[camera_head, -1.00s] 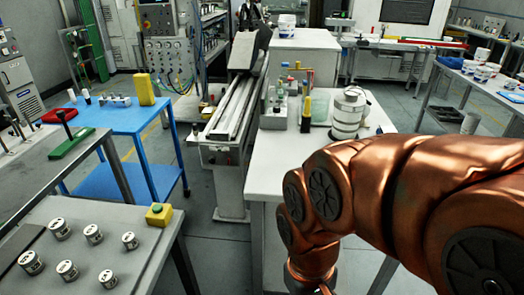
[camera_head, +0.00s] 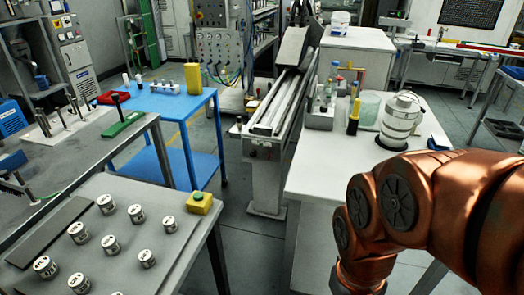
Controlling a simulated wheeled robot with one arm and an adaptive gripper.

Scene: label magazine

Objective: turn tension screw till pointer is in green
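I see no tension screw, pointer or green zone that I can make out in the head view. A long grey rail machine (camera_head: 276,110) runs away from me in the middle, with a dark tilted plate at its far end. My copper-coloured arm fills the lower right. My gripper is outside the picture, below the bottom edge, so its state and anything in it are hidden.
A white table (camera_head: 330,173) at right holds a white canister (camera_head: 400,122) and bottles in a rack (camera_head: 321,114). A blue table (camera_head: 161,122) stands left. Small labelled jars (camera_head: 111,245) and a yellow button box (camera_head: 199,203) sit on the near-left table. Grey floor lies open between tables.

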